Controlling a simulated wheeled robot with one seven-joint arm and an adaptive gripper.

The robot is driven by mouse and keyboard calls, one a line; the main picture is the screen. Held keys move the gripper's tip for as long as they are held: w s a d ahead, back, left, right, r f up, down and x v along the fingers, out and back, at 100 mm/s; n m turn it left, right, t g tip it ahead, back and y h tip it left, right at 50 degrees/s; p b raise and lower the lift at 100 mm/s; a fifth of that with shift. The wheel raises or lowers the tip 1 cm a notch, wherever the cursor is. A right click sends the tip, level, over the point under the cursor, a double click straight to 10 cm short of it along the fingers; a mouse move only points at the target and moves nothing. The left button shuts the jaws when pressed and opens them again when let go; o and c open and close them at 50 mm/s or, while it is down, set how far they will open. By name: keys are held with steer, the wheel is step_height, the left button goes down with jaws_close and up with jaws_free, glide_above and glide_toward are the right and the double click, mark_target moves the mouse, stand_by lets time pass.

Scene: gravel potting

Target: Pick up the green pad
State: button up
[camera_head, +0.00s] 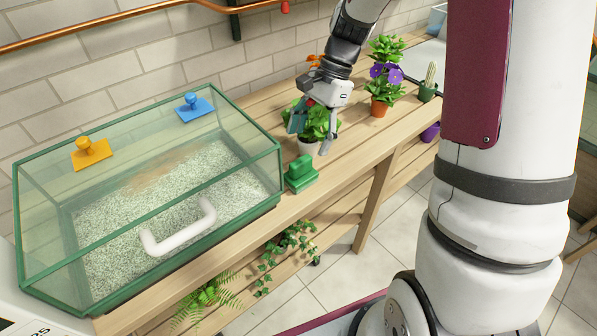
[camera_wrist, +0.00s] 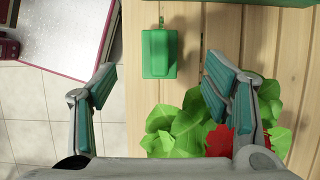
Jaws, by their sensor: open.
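The green pad (camera_head: 301,173) is a small flat green block with a raised grip on top. It stands on the wooden bench near its front edge, just right of the glass case. In the wrist view the green pad (camera_wrist: 158,53) lies flat at the top centre, beyond the fingertips and between their lines. My gripper (camera_head: 311,135) is open and empty, above the bench beside a leafy potted plant.
The leafy plant (camera_head: 319,121) with red blooms sits close under my gripper. The glass case (camera_head: 283,170) of gravel holds blue (camera_head: 194,107) and orange (camera_head: 91,152) handled pads on its glass. A purple-flowered pot (camera_head: 379,106) and a cactus (camera_head: 428,84) stand farther right.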

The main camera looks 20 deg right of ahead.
mark_target(296, 175)
steer(key=x, duration=1.1)
steer(key=shift+f+b, duration=0.2)
steer(key=shift+b, duration=0.15)
steer(key=shift+c, duration=0.5)
steer(key=c, duration=1.2)
